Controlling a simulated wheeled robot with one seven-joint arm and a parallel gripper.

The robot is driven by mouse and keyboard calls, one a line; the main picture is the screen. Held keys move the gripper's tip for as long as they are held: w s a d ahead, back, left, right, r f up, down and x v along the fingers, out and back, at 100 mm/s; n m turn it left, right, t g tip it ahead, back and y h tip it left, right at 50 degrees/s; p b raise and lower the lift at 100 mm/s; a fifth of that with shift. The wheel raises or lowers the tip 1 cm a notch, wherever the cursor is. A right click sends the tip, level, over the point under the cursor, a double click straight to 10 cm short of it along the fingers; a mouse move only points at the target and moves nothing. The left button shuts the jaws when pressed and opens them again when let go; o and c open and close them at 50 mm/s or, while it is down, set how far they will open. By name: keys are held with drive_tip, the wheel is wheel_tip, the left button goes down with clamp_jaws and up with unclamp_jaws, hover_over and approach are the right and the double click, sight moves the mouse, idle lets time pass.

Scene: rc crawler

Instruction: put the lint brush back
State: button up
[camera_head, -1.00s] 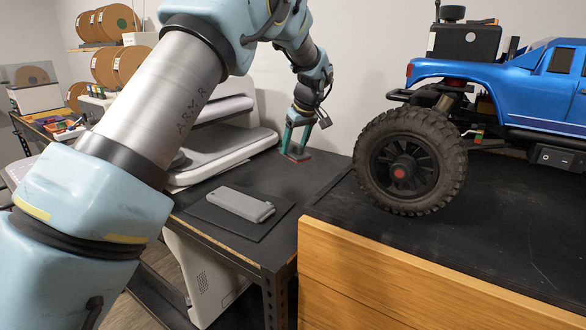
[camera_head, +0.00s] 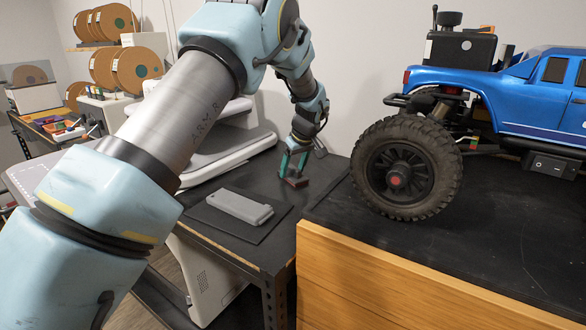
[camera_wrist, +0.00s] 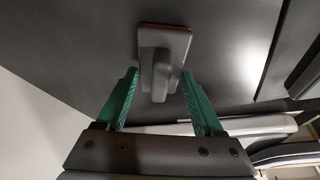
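The lint brush (camera_wrist: 162,42) is a grey block with a raised grip and a thin reddish edge, between my gripper's green fingertips in the wrist view. In the head view it shows as a small reddish-brown piece (camera_head: 296,183) at the fingertips. My gripper (camera_head: 294,168) points down over the dark table, behind the flat grey device. Its fingers are set apart at about the brush's width, and the brush moves with them. The wrist view also shows my gripper (camera_wrist: 161,75). The exact contact, and whether the brush touches the table, cannot be told.
A flat grey device (camera_head: 239,207) lies on a black mat (camera_head: 207,216) nearer the camera. A white machine (camera_head: 235,150) stands behind at left. A blue crawler truck (camera_head: 545,100) with a large wheel (camera_head: 405,168) stands at right. Bare dark table lies between the mat and wheel.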

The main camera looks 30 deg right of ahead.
drive_tip(key=o, duration=0.4)
drive_tip(key=shift+r, duration=0.1)
